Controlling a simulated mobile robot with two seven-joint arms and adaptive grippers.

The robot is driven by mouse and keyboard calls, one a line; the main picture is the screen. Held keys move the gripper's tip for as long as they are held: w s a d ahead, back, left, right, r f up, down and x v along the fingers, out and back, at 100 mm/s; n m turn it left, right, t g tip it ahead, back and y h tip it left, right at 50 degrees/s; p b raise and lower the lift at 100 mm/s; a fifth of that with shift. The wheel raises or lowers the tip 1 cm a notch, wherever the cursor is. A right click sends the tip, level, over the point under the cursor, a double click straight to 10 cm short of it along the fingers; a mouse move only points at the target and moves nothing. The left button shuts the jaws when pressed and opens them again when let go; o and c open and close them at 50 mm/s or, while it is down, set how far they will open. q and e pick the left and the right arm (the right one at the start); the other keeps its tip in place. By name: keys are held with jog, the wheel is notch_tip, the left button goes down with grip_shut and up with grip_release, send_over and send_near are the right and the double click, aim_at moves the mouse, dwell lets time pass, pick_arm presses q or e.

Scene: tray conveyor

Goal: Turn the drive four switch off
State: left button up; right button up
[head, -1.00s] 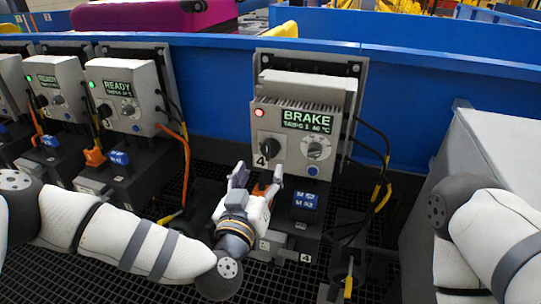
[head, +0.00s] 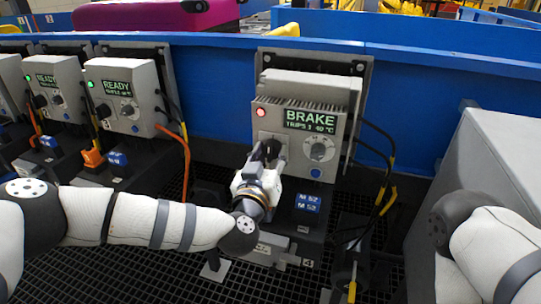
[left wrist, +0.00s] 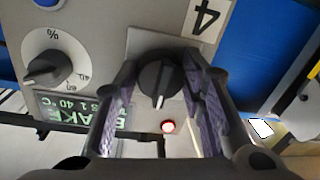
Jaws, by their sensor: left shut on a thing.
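The drive four unit (head: 275,125) is a grey box with a lit red lamp (head: 261,113) and a green display (head: 312,119) reading BRAKE. Its switch is a black rotary knob (left wrist: 160,82) in the left wrist view, beside a label "4" (left wrist: 207,15). The knob's white mark points roughly toward the red lamp. My left gripper (head: 270,152) is at the switch in the head view and mostly hides it. In the left wrist view its fingers (left wrist: 158,95) are shut on the knob from both sides. My right arm shows at the right edge, but its gripper is out of view.
A grey dial (head: 319,149) sits right of the switch. Black and yellow cables (head: 385,175) hang at the unit's right. A blue-labelled motor block (head: 307,203) stands below. Similar READY drives (head: 122,95) are at left. A grey cabinet (head: 480,150) stands at right.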

pick_arm(q)
jog(key=n, duration=0.3)
jog(key=shift+n, duration=0.4)
jog(key=n, duration=0.4)
jog(key=shift+d+g, duration=0.1)
jog(key=shift+g, duration=0.2)
jog(key=n+b, duration=0.1)
jog(key=n, duration=0.4)
jog(key=shift+n+h, duration=0.3)
jog(key=shift+r+n+b, duration=0.2)
jog(key=shift+n+b, duration=0.3)
jog(key=shift+n, duration=1.2)
pick_arm(e)
jog(key=shift+s+f+g, duration=0.3)
jog(key=shift+s+f, duration=0.65)
jog(key=shift+f, duration=0.15)
pick_arm(q)
jog(key=shift+r+n, duration=0.1)
jog(key=shift+n, duration=0.2)
jog(key=o, duration=1.1)
jog(key=shift+o, duration=0.2)
